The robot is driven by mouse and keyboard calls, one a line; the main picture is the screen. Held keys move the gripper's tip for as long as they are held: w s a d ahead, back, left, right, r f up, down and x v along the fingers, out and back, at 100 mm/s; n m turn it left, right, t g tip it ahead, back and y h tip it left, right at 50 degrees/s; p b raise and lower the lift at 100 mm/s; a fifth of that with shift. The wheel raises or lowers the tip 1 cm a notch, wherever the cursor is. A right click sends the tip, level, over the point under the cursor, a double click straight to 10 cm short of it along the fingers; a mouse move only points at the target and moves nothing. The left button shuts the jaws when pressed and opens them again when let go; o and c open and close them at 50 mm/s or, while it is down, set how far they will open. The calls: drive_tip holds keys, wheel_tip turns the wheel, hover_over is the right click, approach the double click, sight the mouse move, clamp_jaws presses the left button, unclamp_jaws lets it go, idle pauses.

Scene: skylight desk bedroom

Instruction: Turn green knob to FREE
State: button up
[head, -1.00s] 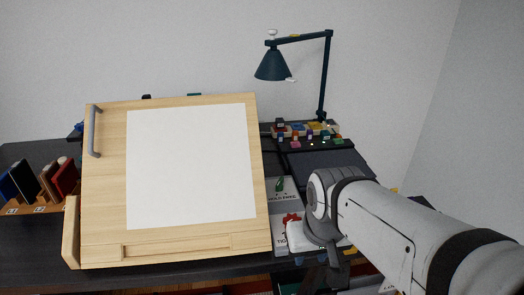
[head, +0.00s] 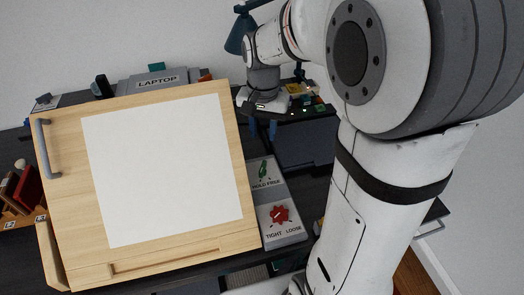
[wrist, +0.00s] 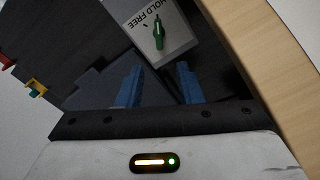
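The green knob (head: 262,171) is a narrow upright-looking handle on the grey-white panel (head: 292,228) right of the drawing board. HOLD FREE is printed in front of it. The knob also shows in the wrist view (wrist: 158,32), at top centre, with the lettering upside down. I cannot tell for sure which word it points to. My gripper (head: 262,129) hangs behind and above the knob in the head view, blue fingers down. In the wrist view the two fingers (wrist: 158,85) are apart, with nothing between them; the knob lies beyond their tips, not touched.
A red knob (head: 279,214) marked TIGHT - LOOSE sits on the same panel, nearer the front. The tilted wooden board (head: 230,140) with white paper stands close on the left. A dark lamp (head: 238,36) and small coloured items (head: 308,100) are behind my arm.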

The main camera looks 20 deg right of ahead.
sight(263, 164)
wheel_tip(263, 164, down, 12)
drive_tip(key=shift+d+f+p, duration=0.1)
drive_tip(key=shift+p, duration=0.65)
clamp_jaws()
